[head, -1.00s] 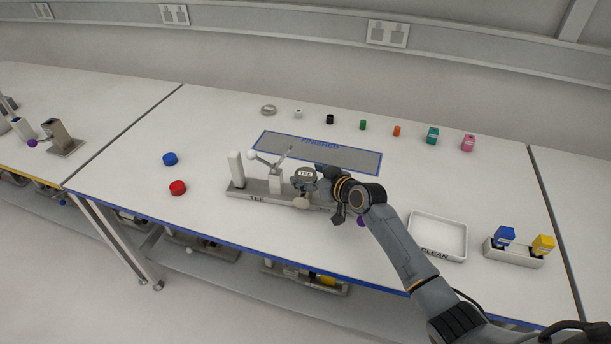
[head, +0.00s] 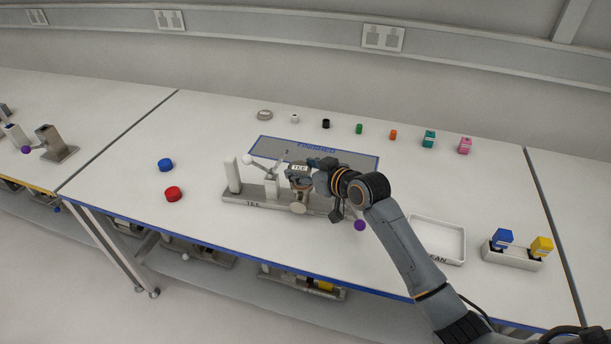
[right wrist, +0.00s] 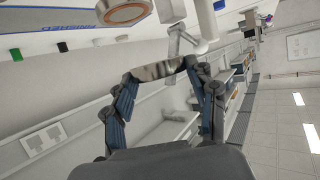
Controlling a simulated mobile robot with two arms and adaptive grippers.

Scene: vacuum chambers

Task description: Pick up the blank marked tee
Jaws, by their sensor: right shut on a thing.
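The blank marked TEE (head: 299,168) is a metal disc with a white label. My right gripper (head: 298,165) is shut on it. In the right wrist view my right gripper (right wrist: 158,72) has one finger on each side of the shiny edge of the blank (right wrist: 157,70). The blank is just above the upright port of the metal tee (head: 298,208), which sits on the base plate marked TEE (head: 246,203). A round port with a copper-coloured ring (right wrist: 125,12) shows bare in the right wrist view. My left gripper is out of view.
A white post (head: 232,175) and a clamp with a white ball (head: 249,160) stand left of the tee. The FINISHED mat (head: 350,163) lies behind. A CLEAN tray (head: 462,246) is right.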

